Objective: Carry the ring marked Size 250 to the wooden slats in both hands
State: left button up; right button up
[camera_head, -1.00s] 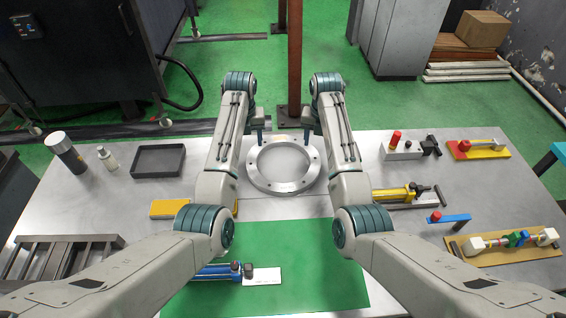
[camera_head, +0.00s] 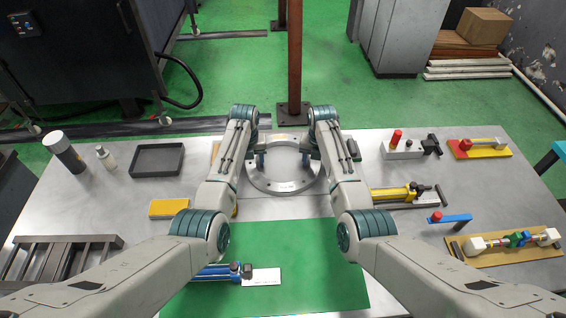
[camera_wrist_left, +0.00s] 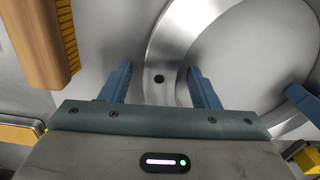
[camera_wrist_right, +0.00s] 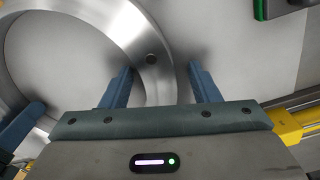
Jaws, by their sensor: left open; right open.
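The pale metal ring (camera_head: 285,188) lies flat on the table at the back middle, with a small label on its near rim, too small to read. My left gripper (camera_head: 260,161) is at its left side; in the left wrist view its open fingers (camera_wrist_left: 159,72) stand either side of the ring's rim (camera_wrist_left: 170,45). My right gripper (camera_head: 309,157) is at its right side; in the right wrist view its open fingers (camera_wrist_right: 160,70) also straddle the rim (camera_wrist_right: 150,40). Neither grips it.
A green mat (camera_head: 300,270) with a blue cylinder (camera_head: 215,273) lies in front of the ring. A black tray (camera_head: 158,160) and yellow block (camera_head: 168,208) are at the left. A yellow tool (camera_head: 392,194) and other fixtures stand right.

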pick_arm(q)
jog(key=shift+c, duration=1.4)
pick_arm(e)
jog(key=shift+c, duration=1.4)
pick_arm(q)
grip_shut()
pick_arm(e)
grip_shut()
pick_arm(q)
jog(key=shift+r, duration=0.15)
pick_arm(e)
jog(key=shift+r, duration=0.15)
